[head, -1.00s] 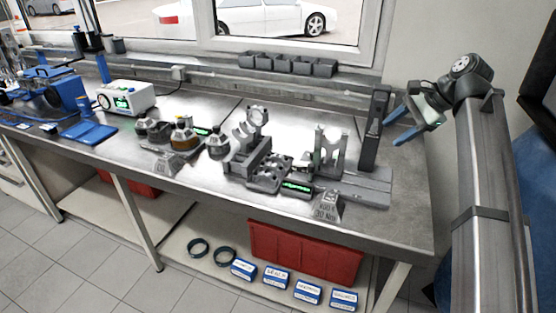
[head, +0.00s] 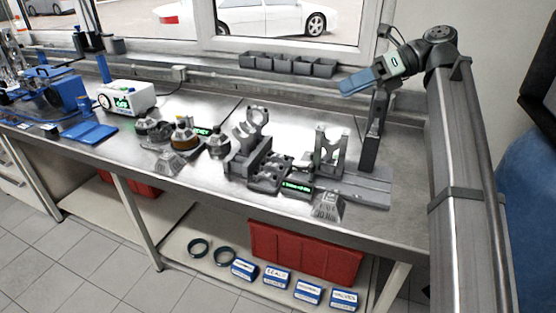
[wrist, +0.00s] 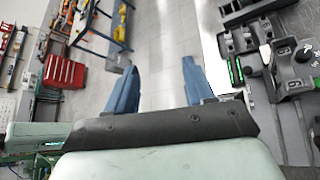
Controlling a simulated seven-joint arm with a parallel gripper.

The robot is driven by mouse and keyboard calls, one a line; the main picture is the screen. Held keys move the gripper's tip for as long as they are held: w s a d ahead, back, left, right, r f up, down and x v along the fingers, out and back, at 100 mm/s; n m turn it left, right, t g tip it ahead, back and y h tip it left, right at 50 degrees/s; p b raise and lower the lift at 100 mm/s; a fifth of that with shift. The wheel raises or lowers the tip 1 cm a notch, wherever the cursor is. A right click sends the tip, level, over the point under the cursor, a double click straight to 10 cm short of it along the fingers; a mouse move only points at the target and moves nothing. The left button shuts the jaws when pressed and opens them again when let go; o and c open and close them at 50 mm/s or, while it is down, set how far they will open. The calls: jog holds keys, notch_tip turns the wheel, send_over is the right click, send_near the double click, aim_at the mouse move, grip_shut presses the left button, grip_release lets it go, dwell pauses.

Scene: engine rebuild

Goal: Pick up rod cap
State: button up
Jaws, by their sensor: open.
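My gripper (head: 357,82) is raised above the back right of the workbench, with its blue fingers pointing left. In the wrist view my gripper (wrist: 160,80) is open, its two fingers wide apart with only floor between them. I cannot single out the rod cap for certain. A grey curved, U-shaped part (head: 247,138) stands upright on a dark block fixture (head: 250,165) at the middle of the bench. A grey holder with recesses (head: 267,177) sits just right of it. My gripper is well apart from all of these.
A tall dark post (head: 370,140) and a grey forked stand (head: 329,148) rise near my gripper at the bench's right. Small bins (head: 288,64) line the back. Piston-like parts (head: 183,137) stand to the left.

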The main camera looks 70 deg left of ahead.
jog(key=n+t+h, duration=0.2)
jog(key=t, duration=0.7)
send_over(278, 155)
jog(key=w+d, duration=0.3)
notch_tip(278, 155, down, 22)
jog(key=r, duration=0.1)
jog(key=shift+h, duration=0.3)
jog(key=x, duration=1.4)
jog(key=shift+s+f, duration=0.1)
jog(key=shift+f, duration=0.1)
jog(key=shift+c, duration=0.4)
grip_shut()
